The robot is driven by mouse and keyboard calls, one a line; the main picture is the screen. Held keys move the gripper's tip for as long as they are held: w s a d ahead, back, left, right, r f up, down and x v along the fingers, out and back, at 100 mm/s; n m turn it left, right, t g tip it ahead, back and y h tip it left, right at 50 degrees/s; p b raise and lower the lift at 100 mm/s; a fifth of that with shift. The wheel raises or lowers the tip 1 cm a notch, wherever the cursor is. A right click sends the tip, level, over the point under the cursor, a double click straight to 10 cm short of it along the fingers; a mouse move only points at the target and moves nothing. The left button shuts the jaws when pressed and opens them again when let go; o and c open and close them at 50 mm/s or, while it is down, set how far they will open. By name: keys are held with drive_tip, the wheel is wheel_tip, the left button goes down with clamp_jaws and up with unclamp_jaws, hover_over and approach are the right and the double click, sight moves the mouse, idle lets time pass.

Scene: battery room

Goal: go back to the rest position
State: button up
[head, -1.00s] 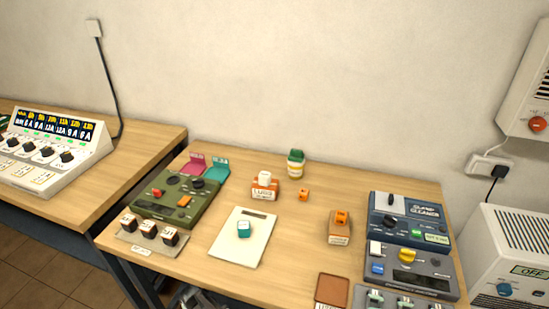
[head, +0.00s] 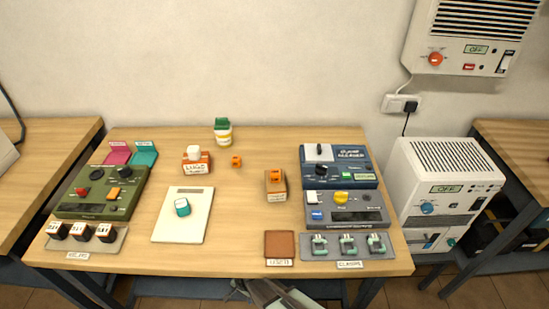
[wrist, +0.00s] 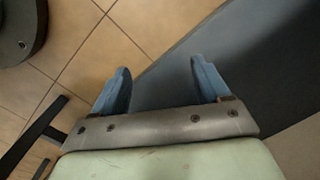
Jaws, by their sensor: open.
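My gripper (wrist: 160,80) shows in the wrist view with its two blue fingers wide apart and nothing between them. It points down at the tiled floor and a dark grey-blue surface. In the head view only a grey part of my arm shows at the bottom edge, below the front edge of the wooden table (head: 240,258). The fingertips cannot be made out there.
On the table stand a green device (head: 98,192), a white sheet (head: 182,225) with a teal-and-white block (head: 182,207), a blue device (head: 338,166), a grey device (head: 345,208), a brown pad (head: 279,244) and a clamp tray (head: 348,252). The table's front middle is clear.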

drive_tip(key=s+d+r+n+g, duration=0.2)
drive_tip(key=s+d+r, duration=0.1)
drive_tip(key=s+d, duration=0.4)
drive_tip(key=s+d+r+n+g, duration=0.2)
drive_tip(key=s+d+r, duration=0.2)
drive_tip(key=d, duration=0.9)
drive_tip(key=s+d+r+n+g+h, duration=0.1)
drive_tip(key=s+d+r, duration=0.3)
drive_tip(key=s+d, duration=0.6)
drive_tip(key=shift+s+d+n+g, duration=0.15)
drive_tip(key=shift+n+g, duration=0.35)
drive_tip(key=shift+r, duration=0.1)
